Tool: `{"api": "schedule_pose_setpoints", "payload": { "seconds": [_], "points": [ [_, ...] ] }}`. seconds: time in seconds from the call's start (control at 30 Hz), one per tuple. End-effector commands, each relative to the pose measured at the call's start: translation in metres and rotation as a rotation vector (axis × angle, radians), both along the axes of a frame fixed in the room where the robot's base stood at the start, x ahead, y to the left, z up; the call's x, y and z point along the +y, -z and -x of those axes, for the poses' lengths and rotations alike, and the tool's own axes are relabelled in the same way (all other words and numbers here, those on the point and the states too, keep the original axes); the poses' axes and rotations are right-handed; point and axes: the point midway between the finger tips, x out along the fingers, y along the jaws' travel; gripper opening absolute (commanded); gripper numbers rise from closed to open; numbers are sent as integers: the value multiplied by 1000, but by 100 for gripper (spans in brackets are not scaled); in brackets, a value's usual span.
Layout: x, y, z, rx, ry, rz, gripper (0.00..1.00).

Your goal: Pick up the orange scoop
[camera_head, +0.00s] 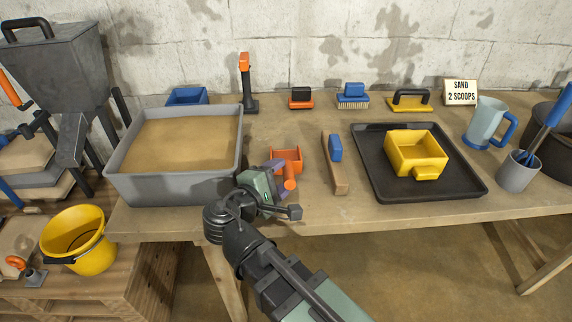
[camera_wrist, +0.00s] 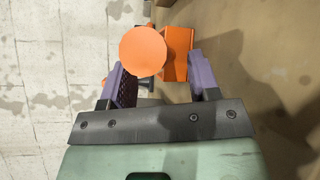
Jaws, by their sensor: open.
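The orange scoop (camera_head: 292,156) sits on the workbench just right of the grey sand bin, its handle pointing toward the bench's front edge. My gripper (camera_head: 277,172) is at the scoop's handle, on its left side in the head view, and partly covers the scoop. In the wrist view, my gripper (camera_wrist: 157,65) is open, its two purple fingers spread. The round orange end of the scoop's handle (camera_wrist: 142,49) shows between and ahead of the fingers, nearer the left one. Whether a finger touches the handle cannot be told.
The sand bin (camera_head: 175,188) stands close on the left. A wooden brush with a blue part (camera_head: 335,165) lies right of the scoop. Farther right is a black tray (camera_head: 380,190) with a yellow box scoop (camera_head: 415,153). Bare bench top lies behind the orange scoop.

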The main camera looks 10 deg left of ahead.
Motion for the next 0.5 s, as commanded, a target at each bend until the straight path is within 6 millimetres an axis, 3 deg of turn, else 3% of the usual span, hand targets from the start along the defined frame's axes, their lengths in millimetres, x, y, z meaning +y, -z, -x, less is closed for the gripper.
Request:
{"api": "schedule_pose_setpoints", "payload": {
  "seconds": [0.1,0.33,0.5],
  "points": [
    [-6,4,-16,0,2,0,56],
    [-7,3,-18,1,-1,1,56],
    [-7,3,-18,0,-1,0,30]
  ]
}}
